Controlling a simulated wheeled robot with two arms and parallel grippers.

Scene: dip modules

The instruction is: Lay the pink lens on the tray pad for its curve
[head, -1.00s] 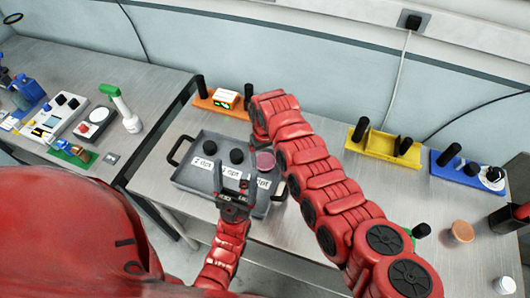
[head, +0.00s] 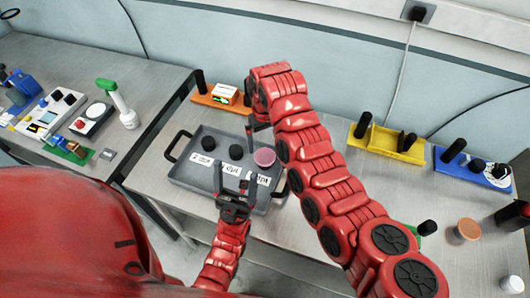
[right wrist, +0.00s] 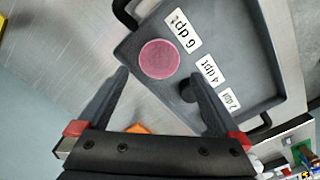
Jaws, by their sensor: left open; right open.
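The pink lens (head: 264,157) lies on the grey tray (head: 232,136), at the rightmost pad position, and it also shows in the right wrist view (right wrist: 159,59) beside the "6 dpt" label (right wrist: 182,31). The pad under it is hidden. Two black pads (head: 208,144) (head: 236,152) to its left are bare. My right gripper (head: 251,128) is open and empty, apart from the lens; my arm partly hides it. In the right wrist view its fingers (right wrist: 158,83) stand short of the lens. My left gripper (head: 235,178) is open and empty over the tray's front edge.
A yellow stand (head: 388,140) and a blue stand (head: 470,167) are at right. An orange-topped jar (head: 467,229) stands near the front right. My right arm crosses the table's middle.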

